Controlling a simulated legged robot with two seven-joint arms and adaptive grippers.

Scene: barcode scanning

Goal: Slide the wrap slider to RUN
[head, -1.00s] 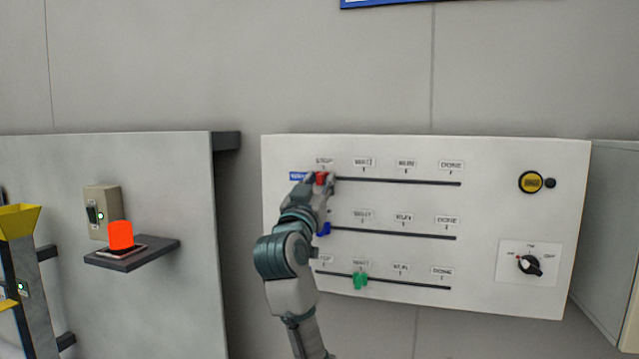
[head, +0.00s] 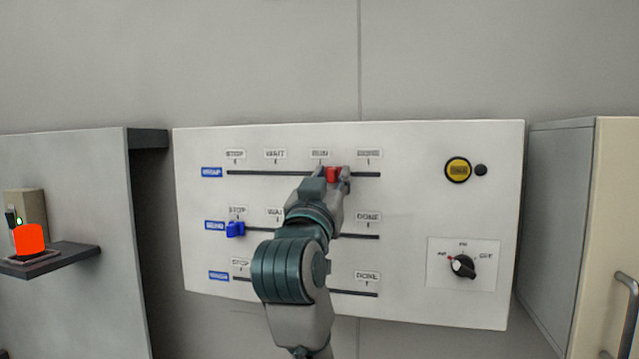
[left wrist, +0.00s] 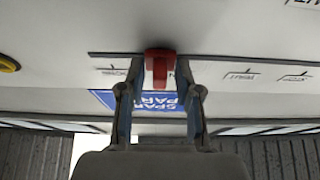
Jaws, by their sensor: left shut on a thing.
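The red slider knob (head: 332,174) sits on the top slot (head: 265,173) of the white panel, in the row whose blue tag (head: 212,172) appears to read WRAP. In the head view it appears at, or slightly right of, the RUN label (head: 319,154), left of the DONE label (head: 368,154). My left gripper (head: 336,178) is shut on this knob. In the left wrist view, turned upside down, the red knob (left wrist: 160,68) stands between my left fingertips (left wrist: 160,80) and partly covers a label. My right gripper is not in view.
A blue knob (head: 235,229) sits at the STOP end of the middle slot. My arm covers parts of the two lower rows. A yellow button (head: 458,170) and a black dial (head: 462,266) are at the panel's right. A grey cabinet (head: 565,240) stands beyond.

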